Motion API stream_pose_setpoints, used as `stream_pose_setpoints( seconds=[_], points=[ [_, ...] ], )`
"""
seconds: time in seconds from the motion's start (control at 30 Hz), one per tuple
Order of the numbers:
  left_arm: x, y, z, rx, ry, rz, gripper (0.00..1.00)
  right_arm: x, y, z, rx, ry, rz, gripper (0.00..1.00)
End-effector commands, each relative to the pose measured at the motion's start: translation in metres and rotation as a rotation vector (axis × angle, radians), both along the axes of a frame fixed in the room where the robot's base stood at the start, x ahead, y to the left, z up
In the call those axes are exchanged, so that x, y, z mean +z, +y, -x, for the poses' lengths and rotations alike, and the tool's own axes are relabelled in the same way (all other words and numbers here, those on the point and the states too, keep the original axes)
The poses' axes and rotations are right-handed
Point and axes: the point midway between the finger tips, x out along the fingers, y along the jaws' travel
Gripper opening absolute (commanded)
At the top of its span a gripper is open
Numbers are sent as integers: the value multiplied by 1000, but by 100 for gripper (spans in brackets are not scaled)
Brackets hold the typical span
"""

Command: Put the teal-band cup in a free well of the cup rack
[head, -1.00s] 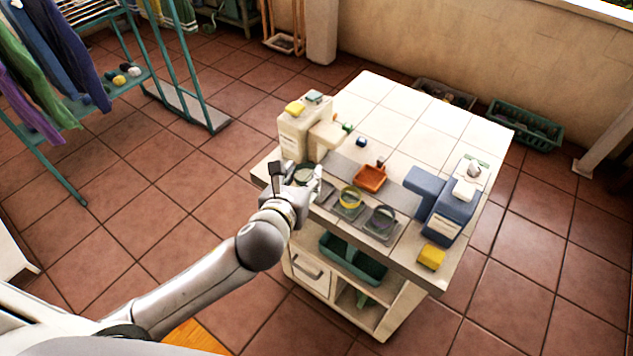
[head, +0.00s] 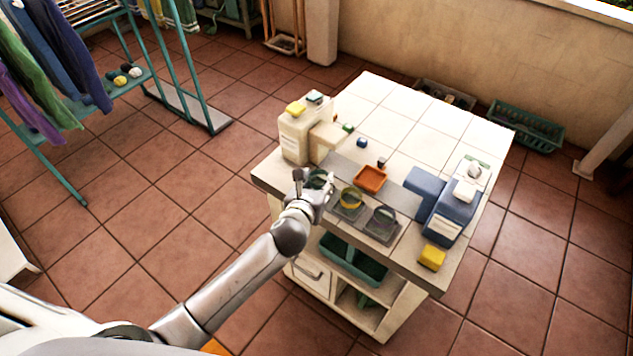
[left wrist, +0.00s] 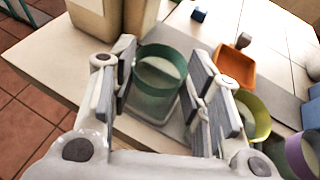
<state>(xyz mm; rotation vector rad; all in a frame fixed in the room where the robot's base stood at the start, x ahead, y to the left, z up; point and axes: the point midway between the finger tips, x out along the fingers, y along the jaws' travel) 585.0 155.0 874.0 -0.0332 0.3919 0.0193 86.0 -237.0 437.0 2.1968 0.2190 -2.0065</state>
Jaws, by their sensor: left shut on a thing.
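The teal-band cup (left wrist: 160,76) is between the fingers of my left gripper (left wrist: 165,88) in the left wrist view. My left gripper (head: 316,190) is shut on it at the left end of the cup rack (head: 379,234). The cup is upright, over or in the left well; I cannot tell whether its base touches the well floor. A yellow-band cup (head: 351,197) stands in the middle well and a purple-band cup (head: 384,216) in the right well. My right gripper is not in view.
A cream dispenser (head: 296,135) stands left of the rack. An orange tray (head: 370,179) lies behind it. A blue machine (head: 448,213) and a yellow block (head: 431,258) are at the right. The tiled counter at the back is mostly clear.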

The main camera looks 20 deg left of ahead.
Motion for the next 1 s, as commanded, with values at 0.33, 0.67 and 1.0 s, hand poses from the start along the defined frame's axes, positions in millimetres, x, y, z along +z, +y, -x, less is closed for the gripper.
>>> stream_pose_setpoints(
  seconds=[0.33,0.67,1.0],
  points=[
    [-2,0,0,0,0,0,54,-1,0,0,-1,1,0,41],
    [-1,0,0,0,0,0,66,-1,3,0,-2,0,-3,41],
    [10,0,22,-2,-1,0,66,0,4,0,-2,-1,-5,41]
  ],
)
